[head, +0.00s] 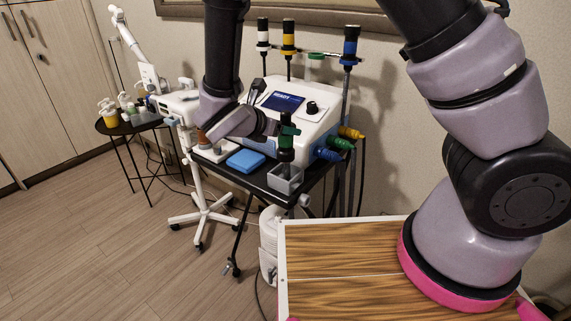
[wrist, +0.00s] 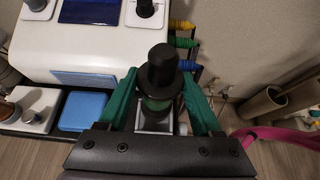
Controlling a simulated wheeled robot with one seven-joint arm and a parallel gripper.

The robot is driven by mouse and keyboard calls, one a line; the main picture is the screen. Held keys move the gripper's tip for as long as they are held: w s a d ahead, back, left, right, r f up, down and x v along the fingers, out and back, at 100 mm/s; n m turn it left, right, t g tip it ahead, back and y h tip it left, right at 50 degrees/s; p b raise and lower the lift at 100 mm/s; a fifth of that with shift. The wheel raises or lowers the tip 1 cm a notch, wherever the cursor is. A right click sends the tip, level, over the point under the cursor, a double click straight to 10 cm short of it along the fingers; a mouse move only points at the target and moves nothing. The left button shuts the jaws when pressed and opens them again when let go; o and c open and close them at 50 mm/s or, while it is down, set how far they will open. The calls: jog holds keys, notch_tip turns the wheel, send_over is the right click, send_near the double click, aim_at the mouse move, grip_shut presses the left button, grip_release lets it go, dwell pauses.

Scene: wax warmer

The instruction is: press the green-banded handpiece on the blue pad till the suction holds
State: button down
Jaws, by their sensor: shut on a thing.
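The green-banded handpiece (head: 286,149) is black and upright in the head view, and its black top (wrist: 161,62) fills the middle of the wrist view. My gripper (head: 287,130) is shut on it, with a teal finger on each side in the wrist view (wrist: 159,84). The handpiece is over or partly in a small grey open box (head: 285,181) at the cart's front right; I cannot tell whether its lower end is clear of the box. The blue pad (head: 246,160) lies flat to the left of the box, with nothing on it, and shows in the wrist view (wrist: 82,111).
A white machine (head: 302,112) with a screen stands right behind the pad and box. White-, yellow- and blue-banded handpieces (head: 289,37) stand upright at the back. Coloured hose plugs (head: 340,144) stick out on the right. A small white dish stand (head: 215,150) is left of the pad.

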aim_at(283, 116)
jog(key=shift+r, duration=1.7)
